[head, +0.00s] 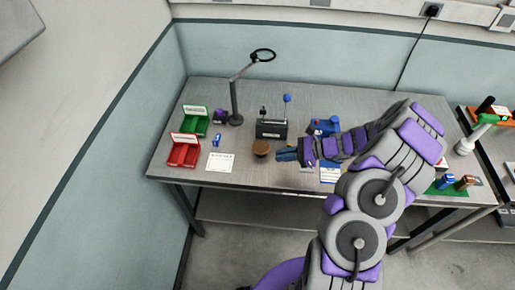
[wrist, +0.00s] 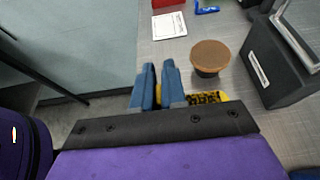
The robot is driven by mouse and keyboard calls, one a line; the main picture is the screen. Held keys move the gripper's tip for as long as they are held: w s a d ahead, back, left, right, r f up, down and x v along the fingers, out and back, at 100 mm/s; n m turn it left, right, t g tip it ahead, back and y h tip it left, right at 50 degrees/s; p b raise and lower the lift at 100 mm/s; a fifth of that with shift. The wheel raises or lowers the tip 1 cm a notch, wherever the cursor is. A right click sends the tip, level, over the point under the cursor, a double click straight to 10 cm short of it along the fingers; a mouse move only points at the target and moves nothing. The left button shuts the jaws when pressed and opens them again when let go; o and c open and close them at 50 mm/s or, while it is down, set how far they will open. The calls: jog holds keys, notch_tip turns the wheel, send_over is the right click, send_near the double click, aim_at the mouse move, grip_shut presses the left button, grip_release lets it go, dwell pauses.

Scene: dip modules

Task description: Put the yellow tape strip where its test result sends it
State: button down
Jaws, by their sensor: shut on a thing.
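My gripper (head: 286,155) is above the front part of the table, right of the round brown-topped pot. In the wrist view its two blue fingers (wrist: 158,82) are close together. A yellow piece with dark markings (wrist: 207,97), which looks like the yellow tape strip, shows beside the fingers and a little between them; the palm hides the rest. I cannot make it out in the head view. A green tray (head: 194,123) and a red tray (head: 184,153), both with white labels, stand at the table's left.
The brown-topped pot (head: 260,148) and a dark box (head: 271,130) stand near my gripper. A ring lamp (head: 236,105), a white card (head: 220,162), a small blue item (head: 217,140) and a blue-red device (head: 322,126) are also on the table.

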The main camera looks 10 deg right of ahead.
jog(key=w+a+f, duration=0.1)
jog(key=w+a, duration=0.1)
jog(key=w+a+f+b, duration=0.1)
jog(key=w+a, duration=0.2)
jog(key=w+a+f, duration=0.1)
jog(key=w+a, duration=0.2)
jog(key=shift+w+a+f+b, duration=0.1)
jog(key=shift+a+f+b, duration=0.05)
jog(key=shift+f+b, duration=0.2)
jog(key=shift+f, duration=0.25)
jog(key=shift+f, duration=0.1)
jog(key=shift+f, duration=0.15)
jog(key=c, duration=1.2)
grip_release()
jog(key=shift+b, duration=0.35)
